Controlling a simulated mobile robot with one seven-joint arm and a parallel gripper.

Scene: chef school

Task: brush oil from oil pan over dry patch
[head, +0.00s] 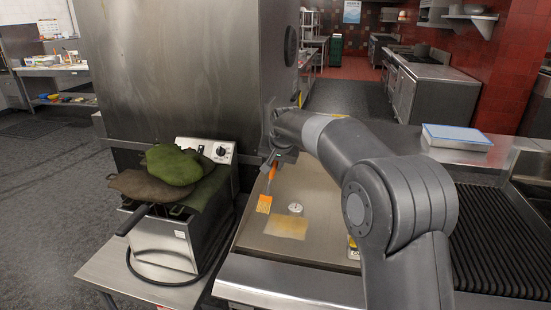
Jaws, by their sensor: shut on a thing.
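My gripper (277,158) is shut on the handle of a brush (264,203). The brush hangs down with its flat orange-yellow head low over the left side of the steel griddle plate (318,195). I cannot tell whether its tip touches the plate. A pale yellowish rectangular patch (287,227) lies on the plate, to the right of and nearer than the brush head. I cannot make out an oil pan for certain. A small yellow and dark object (353,248) shows partly behind my arm.
A small round white dial (295,208) sits on the plate between brush and patch. A fryer (165,240) with green and brown cloths (173,166) stands left. A ribbed grill (500,240) and a blue-topped box (457,137) are to the right.

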